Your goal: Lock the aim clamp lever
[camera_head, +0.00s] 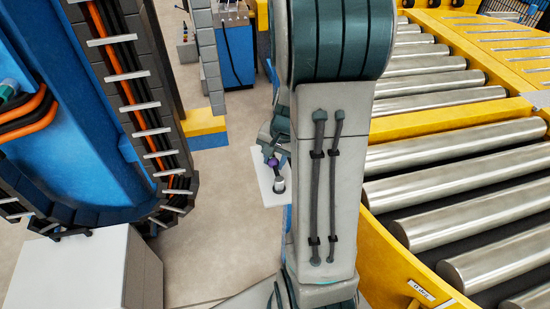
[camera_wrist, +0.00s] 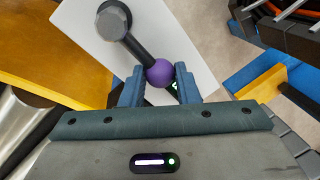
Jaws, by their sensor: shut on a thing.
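The clamp lever (camera_wrist: 137,48) shows in the wrist view as a black rod running from a round metal pivot (camera_wrist: 114,20) to a purple ball knob (camera_wrist: 159,73). It lies over a white plate (camera_wrist: 190,38). My gripper (camera_wrist: 159,84) is shut on the purple knob, with a blue finger on each side of it. In the head view the purple knob (camera_head: 272,162) shows small beside my gripper (camera_head: 268,150), over the white plate (camera_head: 262,184). My arm hides part of the plate there. I cannot tell whether the lever is locked.
A yellow-framed roller conveyor (camera_head: 450,190) stands close on the right of my arm. A blue machine with a black cable chain (camera_head: 140,100) and a grey cabinet (camera_head: 80,270) stand on the left. Bare floor (camera_head: 215,235) lies between them.

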